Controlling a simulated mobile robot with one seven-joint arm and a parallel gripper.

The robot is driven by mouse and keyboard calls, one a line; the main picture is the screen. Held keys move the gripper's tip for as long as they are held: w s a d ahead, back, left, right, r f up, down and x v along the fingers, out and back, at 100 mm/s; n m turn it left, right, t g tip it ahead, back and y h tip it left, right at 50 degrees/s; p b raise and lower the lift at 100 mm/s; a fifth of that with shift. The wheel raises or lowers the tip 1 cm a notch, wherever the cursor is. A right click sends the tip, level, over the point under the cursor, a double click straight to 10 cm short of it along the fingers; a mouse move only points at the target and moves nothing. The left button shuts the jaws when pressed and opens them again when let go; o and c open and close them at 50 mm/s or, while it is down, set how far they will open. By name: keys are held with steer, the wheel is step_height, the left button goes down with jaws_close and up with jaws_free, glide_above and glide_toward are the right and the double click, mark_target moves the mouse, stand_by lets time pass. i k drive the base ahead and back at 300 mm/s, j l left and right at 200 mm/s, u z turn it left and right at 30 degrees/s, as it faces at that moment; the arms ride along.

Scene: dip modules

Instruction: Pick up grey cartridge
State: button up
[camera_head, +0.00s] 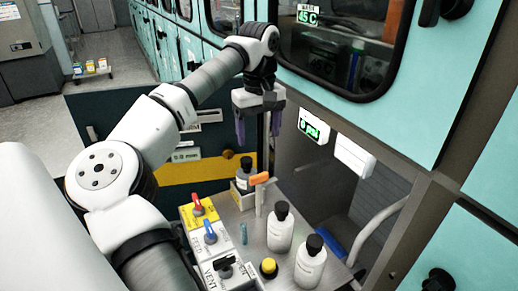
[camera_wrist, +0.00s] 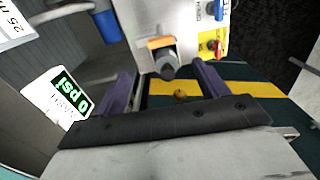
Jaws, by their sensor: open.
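My gripper (camera_head: 258,128) hangs with its purple fingers apart and empty, above the back end of a metal shelf in the head view. It also shows in the wrist view (camera_wrist: 164,74). No part is plainly marked as the grey cartridge.
White black-capped bottles (camera_head: 280,230) (camera_head: 310,262) stand on the metal shelf (camera_head: 250,252). A psi display (camera_head: 313,126) is at right.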

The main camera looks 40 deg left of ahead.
mark_target(247, 170)
steer(key=k, duration=1)
